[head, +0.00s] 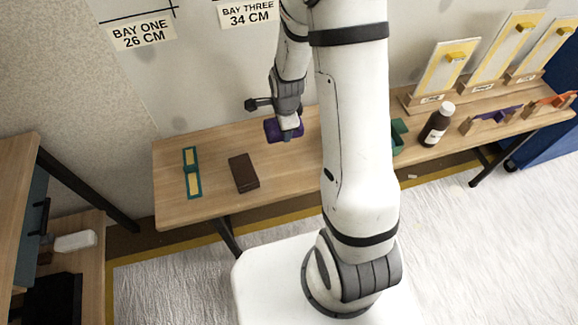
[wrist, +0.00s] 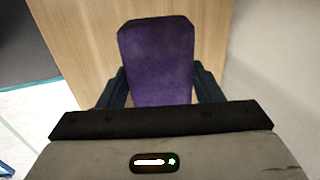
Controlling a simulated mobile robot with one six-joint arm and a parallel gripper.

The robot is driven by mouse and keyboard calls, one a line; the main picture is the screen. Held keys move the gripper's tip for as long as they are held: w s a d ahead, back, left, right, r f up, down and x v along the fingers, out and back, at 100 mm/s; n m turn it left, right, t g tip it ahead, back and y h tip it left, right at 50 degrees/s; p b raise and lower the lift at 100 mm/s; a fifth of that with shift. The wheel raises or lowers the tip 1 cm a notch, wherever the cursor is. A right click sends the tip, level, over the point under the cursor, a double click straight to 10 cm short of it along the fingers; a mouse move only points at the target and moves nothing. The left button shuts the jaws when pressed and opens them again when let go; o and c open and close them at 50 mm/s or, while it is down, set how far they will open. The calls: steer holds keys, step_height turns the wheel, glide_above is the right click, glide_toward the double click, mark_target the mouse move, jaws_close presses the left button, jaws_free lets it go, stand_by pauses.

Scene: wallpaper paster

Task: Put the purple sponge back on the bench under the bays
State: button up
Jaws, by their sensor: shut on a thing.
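The purple sponge (head: 271,130) is between the jaws of my gripper (head: 287,132), which is shut on it. In the head view the gripper points down at the wooden bench (head: 180,210), over its back part near the wall. The wrist view shows the sponge (wrist: 157,60) upright between the two dark fingers of my gripper (wrist: 160,88), with bench wood behind it. I cannot tell whether the sponge touches the bench or hangs just above it. Wall signs above the bench read "BAY ONE 26 CM" (head: 142,33) and "BAY THREE 34 CM" (head: 249,15).
A dark brown block (head: 243,172) and a teal-framed piece (head: 192,172) lie on the bench left of my gripper. A brown bottle (head: 436,125) and a green container (head: 398,136) stand to the right. Sample boards (head: 444,72) stand farther right. The bench's front left is clear.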

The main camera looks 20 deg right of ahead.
steer(key=s+g+b, duration=0.1)
steer(key=s+g, duration=0.1)
steer(key=s, duration=0.3)
step_height(320, 180, down, 9)
steer(key=shift+r+b, duration=0.1)
steer(key=shift+b, duration=0.85)
steer(key=o, duration=1)
steer(key=shift+r, duration=0.1)
steer(key=s+r+n+p, duration=0.1)
steer(key=s+r+n, duration=0.25)
steer(key=r, duration=0.75)
steer(key=s+r+n+p, duration=0.15)
steer(key=r+n, duration=0.35)
steer(key=r, duration=0.6)
steer(key=s+r+n, duration=0.2)
steer(key=s+n, duration=0.1)
steer(key=s+r+n+t, duration=0.1)
steer(key=s+r+n, duration=0.1)
steer(key=n, duration=0.1)
steer(key=s+r+n, duration=0.3)
steer(key=shift+s+n+t, duration=0.25)
steer(key=shift+s+t, duration=0.05)
steer(key=shift+s, duration=0.05)
